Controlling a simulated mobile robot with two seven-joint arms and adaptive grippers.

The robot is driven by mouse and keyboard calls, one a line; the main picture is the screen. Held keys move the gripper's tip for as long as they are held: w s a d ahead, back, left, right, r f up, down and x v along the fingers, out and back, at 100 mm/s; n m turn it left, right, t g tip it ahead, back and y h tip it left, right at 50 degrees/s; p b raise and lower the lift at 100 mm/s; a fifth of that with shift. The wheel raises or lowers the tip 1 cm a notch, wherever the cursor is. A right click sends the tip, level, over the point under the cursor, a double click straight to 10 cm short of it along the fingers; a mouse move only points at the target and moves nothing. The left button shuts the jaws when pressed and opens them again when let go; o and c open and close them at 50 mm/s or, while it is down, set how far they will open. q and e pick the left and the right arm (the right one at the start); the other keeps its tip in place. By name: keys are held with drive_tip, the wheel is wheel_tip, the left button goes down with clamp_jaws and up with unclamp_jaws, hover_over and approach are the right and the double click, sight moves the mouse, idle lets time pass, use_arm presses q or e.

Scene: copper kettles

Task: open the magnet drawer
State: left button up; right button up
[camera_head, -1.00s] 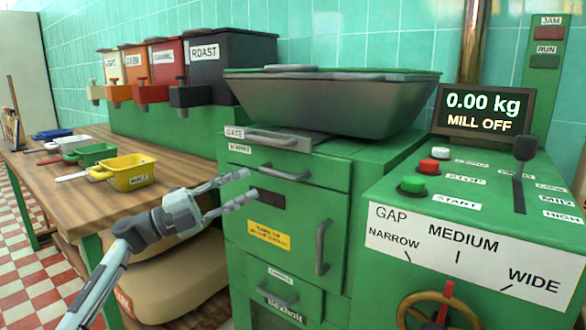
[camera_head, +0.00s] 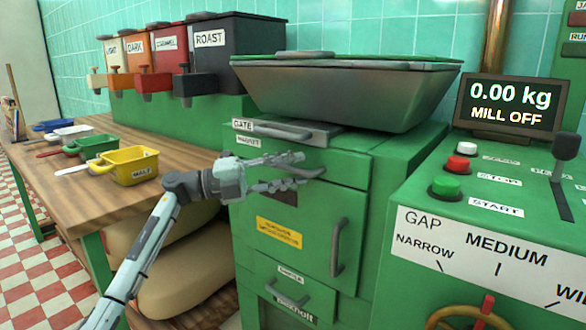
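The magnet drawer is the flat green front under the white MAGNET label (camera_head: 248,141), high on the green mill cabinet. My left gripper (camera_head: 306,168) is in front of this drawer. Its fingers are apart, point to the right and hold nothing that I can see. They cover part of the drawer front, and I cannot tell whether they touch it. Any pull there is hidden or unclear. The drawer looks closed. My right gripper is not in view.
The gate handle (camera_head: 283,131) is just above, under the metal hopper (camera_head: 345,95). A door handle (camera_head: 338,247) is below. The control console (camera_head: 400,190) stands to the right. A wooden table (camera_head: 70,190) with a yellow scoop (camera_head: 135,168) is at left.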

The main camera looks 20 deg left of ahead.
use_arm(q)
drive_tip(key=shift+d, duration=0.1)
drive_tip(key=shift+c, duration=0.5)
clamp_jaws()
